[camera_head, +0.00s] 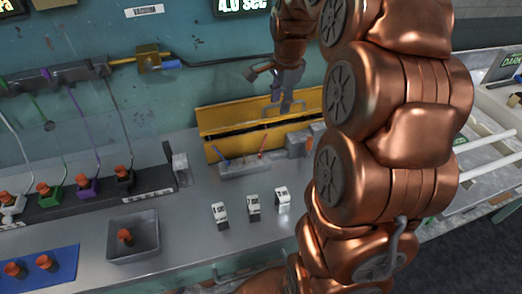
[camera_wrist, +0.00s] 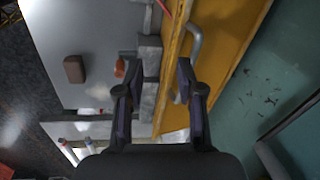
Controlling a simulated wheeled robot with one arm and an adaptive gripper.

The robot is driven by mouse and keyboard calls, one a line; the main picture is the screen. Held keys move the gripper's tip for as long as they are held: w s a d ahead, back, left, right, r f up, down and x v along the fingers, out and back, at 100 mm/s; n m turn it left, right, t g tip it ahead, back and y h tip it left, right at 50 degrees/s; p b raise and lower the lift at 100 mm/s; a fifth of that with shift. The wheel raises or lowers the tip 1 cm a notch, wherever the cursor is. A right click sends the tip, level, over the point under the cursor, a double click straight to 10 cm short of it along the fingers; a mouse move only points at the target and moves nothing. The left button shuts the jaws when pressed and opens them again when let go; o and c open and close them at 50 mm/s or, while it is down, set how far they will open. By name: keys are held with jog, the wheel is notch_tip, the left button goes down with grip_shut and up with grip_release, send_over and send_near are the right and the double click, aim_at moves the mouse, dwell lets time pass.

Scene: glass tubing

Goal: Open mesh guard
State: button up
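A yellow panel (camera_head: 225,118) stands against the wall at the back of the bench, with a dark slot along it. It seems to be the guard, though I cannot make out mesh. In the wrist view the yellow panel (camera_wrist: 232,30) runs down the right of centre, with a grey bar handle (camera_wrist: 195,42) on it. My gripper (camera_head: 286,98) hangs in front of the panel near the handle. In the wrist view my gripper (camera_wrist: 157,70) is open, its fingers apart with nothing held between them. The handle lies just beyond the right fingertip; contact cannot be told.
A small grey rack (camera_head: 245,168) and grey blocks (camera_head: 297,145) sit before the panel. Several white labelled holders (camera_head: 253,204) stand on the bench. A grey tray (camera_head: 133,250) holds an orange-capped item. A clear sheet (camera_head: 110,140) stands at left.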

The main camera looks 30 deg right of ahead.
jog(key=s+a+f+n+g+b, duration=0.1)
jog(key=s+a+f+n, duration=0.2)
jog(key=s+a+n, duration=0.5)
jog(key=shift+s+a+f+b, duration=0.35)
jog(key=shift+s+a, duration=0.7)
jog(key=shift+a, duration=1.05)
jog(key=shift+a+r, duration=0.1)
